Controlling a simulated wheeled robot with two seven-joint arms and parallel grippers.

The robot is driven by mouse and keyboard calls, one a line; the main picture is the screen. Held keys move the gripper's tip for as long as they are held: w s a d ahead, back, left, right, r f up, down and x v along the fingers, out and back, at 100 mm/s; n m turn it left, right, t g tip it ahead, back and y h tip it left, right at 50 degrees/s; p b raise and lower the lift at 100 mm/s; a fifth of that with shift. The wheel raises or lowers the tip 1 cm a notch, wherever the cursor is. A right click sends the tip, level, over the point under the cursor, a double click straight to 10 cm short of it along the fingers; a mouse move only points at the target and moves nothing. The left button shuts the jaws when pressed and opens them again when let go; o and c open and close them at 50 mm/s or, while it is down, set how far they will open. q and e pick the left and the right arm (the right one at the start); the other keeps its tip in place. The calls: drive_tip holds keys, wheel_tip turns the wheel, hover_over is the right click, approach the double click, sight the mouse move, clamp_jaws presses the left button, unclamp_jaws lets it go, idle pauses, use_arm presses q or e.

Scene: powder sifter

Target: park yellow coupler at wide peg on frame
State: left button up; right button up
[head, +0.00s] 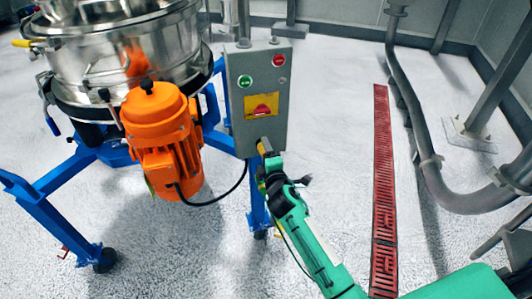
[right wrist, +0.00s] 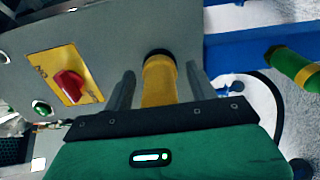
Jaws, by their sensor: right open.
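The yellow coupler (right wrist: 160,82) stands out from the lower part of the grey control box (right wrist: 215,28), with a dark ring at its far end. In the head view the coupler (head: 264,146) shows at the lower edge of the box (head: 243,80). My right gripper (right wrist: 160,76) is open, with one finger on each side of the coupler; I cannot tell whether they touch it. In the head view my right gripper (head: 267,160) is small and partly hidden. The blue frame (head: 52,185) stands on castors. My left gripper is not in view.
An orange motor (head: 162,130) hangs beside the steel sifter (head: 125,60), left of the box. A black cable (head: 225,199) loops below. A green cylinder (right wrist: 296,67) juts beside the blue beam. A red floor grate (head: 383,180) and grey pipe (head: 412,110) lie right.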

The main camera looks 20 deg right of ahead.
drive_tip(key=shift+r, duration=0.15)
idle(0.5)
clamp_jaws()
drive_tip(key=shift+s, duration=0.1)
drive_tip(key=shift+s+a+p, duration=0.1)
drive_tip(key=shift+s+p, duration=0.4)
drive_tip(key=shift+s, duration=2.35)
